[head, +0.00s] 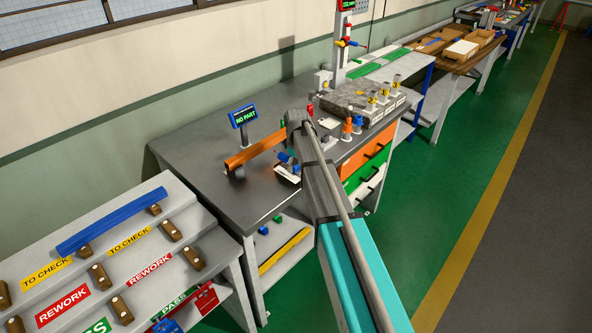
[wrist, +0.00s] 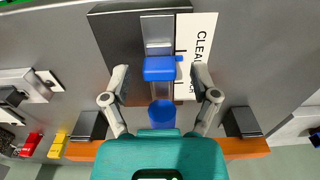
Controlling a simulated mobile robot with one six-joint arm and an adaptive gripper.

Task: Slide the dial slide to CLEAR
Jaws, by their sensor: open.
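In the wrist view, the dial slide is a blue block (wrist: 160,69) on a pale metal track (wrist: 157,30) that runs up a dark plate. A small blue tab on its right side points at a white label (wrist: 197,32). The tab is level with the lower end of the word CLEAR; a second word below is partly hidden. A blue round part (wrist: 163,113) sits below the block. My gripper (wrist: 160,75) is open, one finger on each side of the block, with gaps showing. In the head view, the white label (head: 287,174) shows beside my arm, which hides the gripper's fingers.
An orange profile (head: 255,152) lies across supports on the grey bench (head: 210,160), close to the dial. A display (head: 243,116) reads NO PART. A grey block with several yellow-marked posts stands behind my arm. A stepped rack with a blue profile (head: 112,220) stands at left.

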